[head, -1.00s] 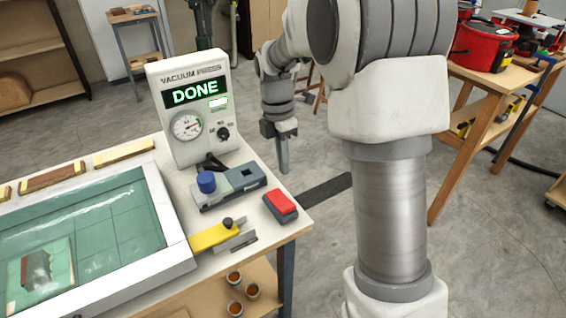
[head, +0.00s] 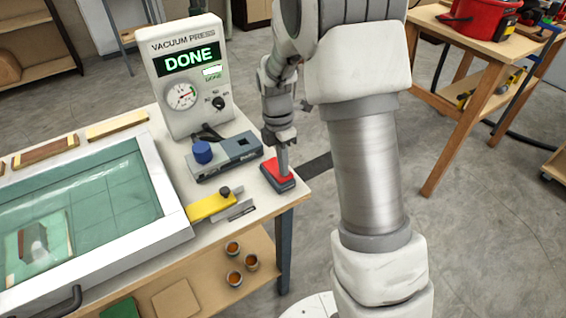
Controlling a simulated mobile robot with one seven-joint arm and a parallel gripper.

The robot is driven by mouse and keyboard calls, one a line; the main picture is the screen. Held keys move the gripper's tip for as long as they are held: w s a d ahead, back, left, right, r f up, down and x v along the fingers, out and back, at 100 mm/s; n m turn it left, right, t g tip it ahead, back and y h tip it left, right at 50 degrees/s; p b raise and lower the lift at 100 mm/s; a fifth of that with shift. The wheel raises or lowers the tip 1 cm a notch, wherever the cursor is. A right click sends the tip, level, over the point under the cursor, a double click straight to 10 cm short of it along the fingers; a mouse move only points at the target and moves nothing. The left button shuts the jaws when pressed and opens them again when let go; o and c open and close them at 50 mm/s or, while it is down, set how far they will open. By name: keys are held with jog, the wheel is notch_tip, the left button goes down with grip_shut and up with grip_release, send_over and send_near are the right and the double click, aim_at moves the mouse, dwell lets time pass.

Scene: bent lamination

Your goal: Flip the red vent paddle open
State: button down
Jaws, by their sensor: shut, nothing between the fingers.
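The red vent paddle (head: 272,173) sits on its dark base near the right corner of the white bench top. My gripper (head: 284,171) is shut and empty, pointing down, with its fingertips at the paddle's upper face. The fingers cover part of the red surface, and I cannot tell whether they touch or hover just above it. The paddle's exact tilt is too small to tell. The vacuum press box (head: 190,75) stands behind and to the left, with its screen reading DONE and a round gauge below.
Left of the paddle is a grey block with a blue knob (head: 202,152). A yellow gauge tool (head: 210,206) lies in front of it. The framed press bed (head: 150,160) fills the left. Cups (head: 234,278) stand on the lower shelf. Open floor lies right of the bench.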

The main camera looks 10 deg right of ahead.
jog(key=shift+s+d+f+b, duration=0.1)
jog(key=shift+f+b, duration=0.3)
jog(key=shift+b, duration=0.25)
jog(key=shift+t, duration=0.4)
jog(key=shift+r, duration=0.15)
jog(key=shift+r+p, duration=0.65)
jog(key=shift+r, duration=0.1)
